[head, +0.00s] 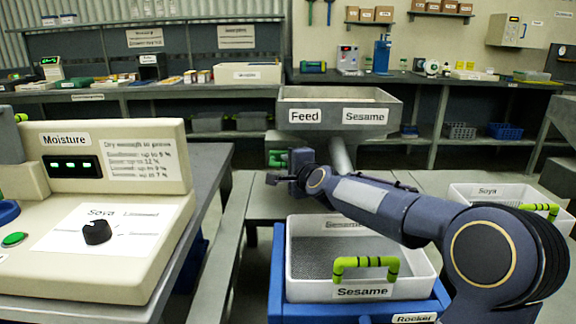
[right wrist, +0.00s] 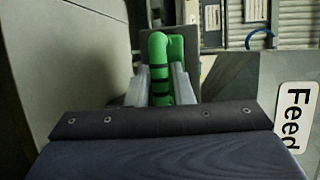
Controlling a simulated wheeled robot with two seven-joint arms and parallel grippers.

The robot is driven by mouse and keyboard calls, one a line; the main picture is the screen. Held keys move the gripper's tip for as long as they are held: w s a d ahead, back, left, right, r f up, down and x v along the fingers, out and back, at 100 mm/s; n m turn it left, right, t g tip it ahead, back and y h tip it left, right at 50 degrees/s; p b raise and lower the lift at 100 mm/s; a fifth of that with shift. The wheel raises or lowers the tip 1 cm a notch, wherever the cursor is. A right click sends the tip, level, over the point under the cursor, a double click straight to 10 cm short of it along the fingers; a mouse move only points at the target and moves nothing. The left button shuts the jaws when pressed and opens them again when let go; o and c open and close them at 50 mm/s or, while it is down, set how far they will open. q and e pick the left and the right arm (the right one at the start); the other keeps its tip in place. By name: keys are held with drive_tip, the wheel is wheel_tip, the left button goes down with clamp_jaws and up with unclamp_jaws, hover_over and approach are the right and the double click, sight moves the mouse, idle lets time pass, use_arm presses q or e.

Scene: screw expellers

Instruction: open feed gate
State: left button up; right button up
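The feed hopper (head: 338,110), a grey bin labelled Feed and Sesame, stands at the middle of the head view. The green handle of the feed gate (head: 277,158) shows at the hopper's lower left, partly hidden by my right gripper (head: 280,179). In the right wrist view this green handle with black bands (right wrist: 160,70) lies between the two pale fingers of my right gripper (right wrist: 160,88). The fingers sit close against both sides of the handle and appear shut on it. Part of the Feed label (right wrist: 294,115) shows at the right. My left gripper is not in view.
A white Sesame tray (head: 362,293) with a green handle sits in the blue rocker frame (head: 278,280) below my right arm. A Soya tray (head: 480,194) is at the right. The moisture console (head: 130,250) with its black knob fills the left.

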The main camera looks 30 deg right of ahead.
clamp_jaws()
drive_tip(key=shift+a, duration=0.1)
drive_tip(key=s+a, duration=0.1)
drive_tip(key=s, duration=0.1)
drive_tip(key=s+a, duration=0.1)
drive_tip(key=shift+s+a, duration=0.1)
drive_tip(key=shift+s, duration=0.3)
drive_tip(key=shift+o, duration=2)
unclamp_jaws()
